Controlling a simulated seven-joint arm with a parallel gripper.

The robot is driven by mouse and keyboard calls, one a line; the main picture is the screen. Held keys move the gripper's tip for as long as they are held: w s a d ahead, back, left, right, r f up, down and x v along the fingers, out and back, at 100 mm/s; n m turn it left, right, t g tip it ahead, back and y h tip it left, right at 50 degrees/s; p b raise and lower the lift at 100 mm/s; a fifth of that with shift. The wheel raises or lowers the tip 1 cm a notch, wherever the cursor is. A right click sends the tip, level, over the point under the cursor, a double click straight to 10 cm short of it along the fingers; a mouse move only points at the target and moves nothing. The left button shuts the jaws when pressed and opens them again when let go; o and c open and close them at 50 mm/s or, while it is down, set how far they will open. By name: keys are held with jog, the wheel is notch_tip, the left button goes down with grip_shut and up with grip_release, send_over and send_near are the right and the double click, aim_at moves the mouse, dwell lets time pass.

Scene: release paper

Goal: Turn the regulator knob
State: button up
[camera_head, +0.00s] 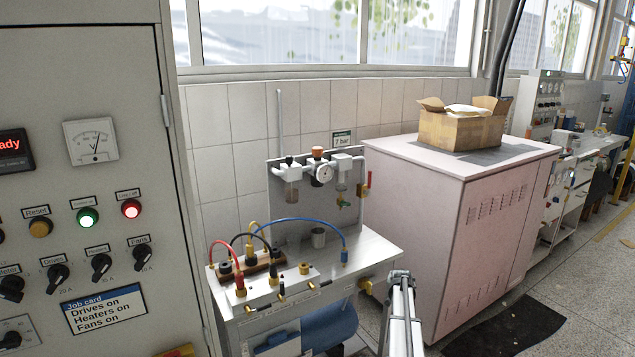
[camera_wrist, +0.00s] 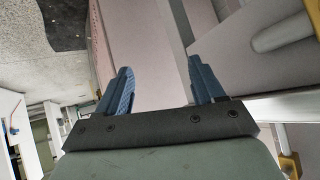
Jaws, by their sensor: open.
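The regulator knob (camera_head: 317,152) is orange-brown and sits on top of the air regulator, above a round pressure gauge (camera_head: 324,174). The regulator is mounted on a grey upright panel (camera_head: 279,208) at the back of a small bench. A sign (camera_head: 342,138) above it reads 7 bar. In the wrist view my gripper (camera_wrist: 161,72) is open, with two blue fingers apart and nothing between them. In the head view my arm (camera_head: 402,320) rises at the bottom, right of the bench, low and well away from the knob. The knob does not show in the wrist view.
A large pinkish cabinet (camera_head: 490,215) stands close on the right, with an open cardboard box (camera_head: 460,128) on top. A control cabinet (camera_head: 95,190) stands left.

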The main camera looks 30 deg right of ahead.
aim_at(317, 149)
jog(key=w+d+r+m+t+h, duration=0.1)
jog(key=w+d+r, duration=0.15)
jog(key=r, duration=0.55)
jog(key=w+d+r+t+h, duration=0.1)
jog(key=w+d+r+t, duration=0.15)
jog(key=r, duration=0.55)
jog(key=w+d+r+m+t+h, duration=0.15)
jog(key=d+r, duration=0.25)
jog(key=r, duration=0.4)
jog(key=w+a+r+m+t+y, duration=0.1)
jog(key=w+a+r+m+y, duration=0.35)
jog(key=w+y, duration=0.2)
jog(key=w+a+r+m+y, duration=0.3)
jog(key=w+a+m+y, duration=0.2)
jog(key=w, duration=0.2)
jog(key=w+a+r+m+y, duration=0.1)
jog(key=a+r+y, duration=0.45)
jog(key=r, duration=0.35)
jog(key=w+a+r+m+y, duration=0.2)
jog(key=a+r+y, duration=0.2)
jog(key=r+y, duration=0.4)
jog(key=shift+h, duration=0.65)
jog(key=x, duration=1.2)
jog(key=shift+w+a+r, duration=0.15)
jog(key=shift+a+r, duration=0.15)
jog(key=shift+r, duration=0.1)
jog(key=shift+c, duration=0.4)
